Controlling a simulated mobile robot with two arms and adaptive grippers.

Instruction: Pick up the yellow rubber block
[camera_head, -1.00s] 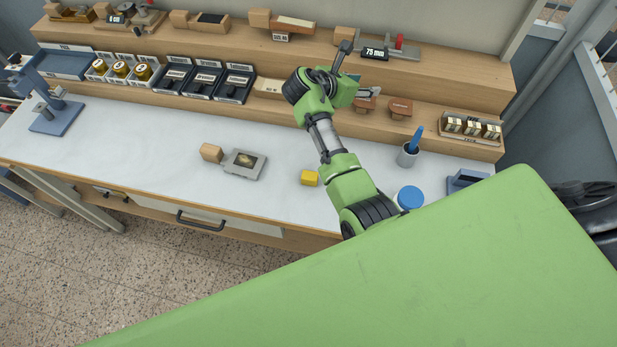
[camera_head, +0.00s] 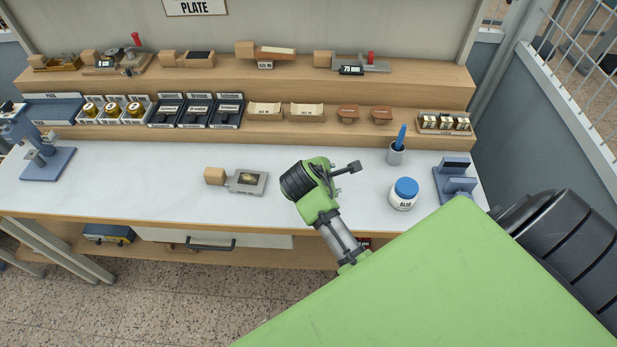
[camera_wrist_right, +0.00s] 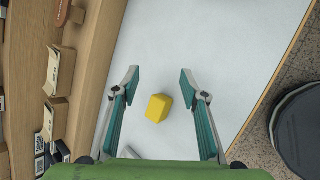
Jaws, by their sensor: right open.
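The yellow rubber block (camera_wrist_right: 158,108) lies on the white worktop in the right wrist view, in the gap between the two fingers as seen from there. My right gripper (camera_wrist_right: 160,80) is open and empty, with its teal finger pads spread on either side of the block in the picture. The fingers do not appear to touch it. In the head view my right gripper (camera_head: 350,169) hangs over the middle of the worktop, and the block is hidden behind my arm. My left gripper is not in view.
A wooden-handled plate tool (camera_head: 246,181) lies to the left. A glue jar (camera_head: 404,193), a brush cup (camera_head: 396,154) and a blue device (camera_head: 456,180) stand to the right. Stepped wooden shelves (camera_head: 260,132) run along the back.

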